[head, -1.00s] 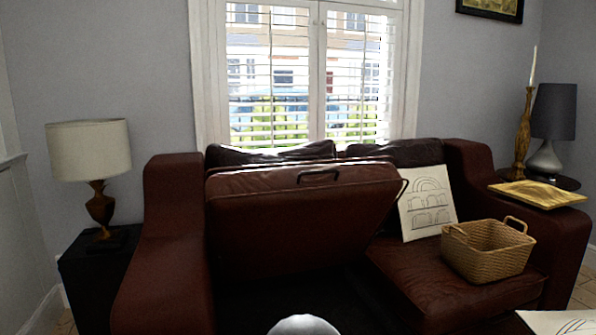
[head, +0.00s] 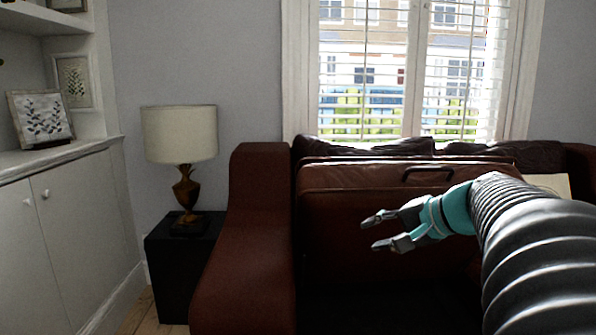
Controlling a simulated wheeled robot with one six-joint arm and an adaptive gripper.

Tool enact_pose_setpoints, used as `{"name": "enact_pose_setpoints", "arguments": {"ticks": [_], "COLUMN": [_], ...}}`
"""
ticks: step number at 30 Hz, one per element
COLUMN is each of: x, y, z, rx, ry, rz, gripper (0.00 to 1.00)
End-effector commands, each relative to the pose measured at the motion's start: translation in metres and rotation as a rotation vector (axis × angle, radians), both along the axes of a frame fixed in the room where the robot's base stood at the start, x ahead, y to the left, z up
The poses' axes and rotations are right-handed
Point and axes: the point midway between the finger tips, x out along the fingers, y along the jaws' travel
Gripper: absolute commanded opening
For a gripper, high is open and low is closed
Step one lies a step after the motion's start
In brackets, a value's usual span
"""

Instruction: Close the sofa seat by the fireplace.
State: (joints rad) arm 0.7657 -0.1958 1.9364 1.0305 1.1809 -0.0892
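The brown leather sofa (head: 253,240) stands below the window. Its left seat (head: 340,233) is tilted up, with a dark opening (head: 370,305) beneath it. A dark handle (head: 428,172) is on the seat's upper edge. My gripper (head: 368,232) is in front of the raised seat in the picture, below and left of the handle. Its two fingers point left and are apart, with nothing between them. I cannot tell how far it is from the seat. My arm hides the right part of the sofa. No fireplace is in view.
A black side table (head: 170,262) with a lamp (head: 180,135) stands against the sofa's left arm. White cabinets (head: 70,225) line the left wall, with a strip of bare floor between. A picture cushion (head: 549,185) shows partly behind my arm.

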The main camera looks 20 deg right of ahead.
Motion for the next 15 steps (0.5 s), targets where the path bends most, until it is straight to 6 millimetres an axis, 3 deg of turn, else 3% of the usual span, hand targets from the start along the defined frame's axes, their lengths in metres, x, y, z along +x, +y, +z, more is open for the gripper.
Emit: {"name": "enact_pose_setpoints", "arguments": {"ticks": [1,3,9,12,15], "x": [0.007,0.012,0.000,-0.010,-0.016], "y": [-0.036,-0.079,-0.184,-0.216,-0.233], "z": [0.007,0.023,0.062,0.075,0.082], "rx": [0.058,0.127,0.256,0.285,0.298], "ry": [-0.049,-0.129,-0.338,-0.408,-0.448], "rz": [-0.062,-0.128,-0.270,-0.308,-0.327], "gripper": [0.38,0.38,0.38,0.38,0.38]}}
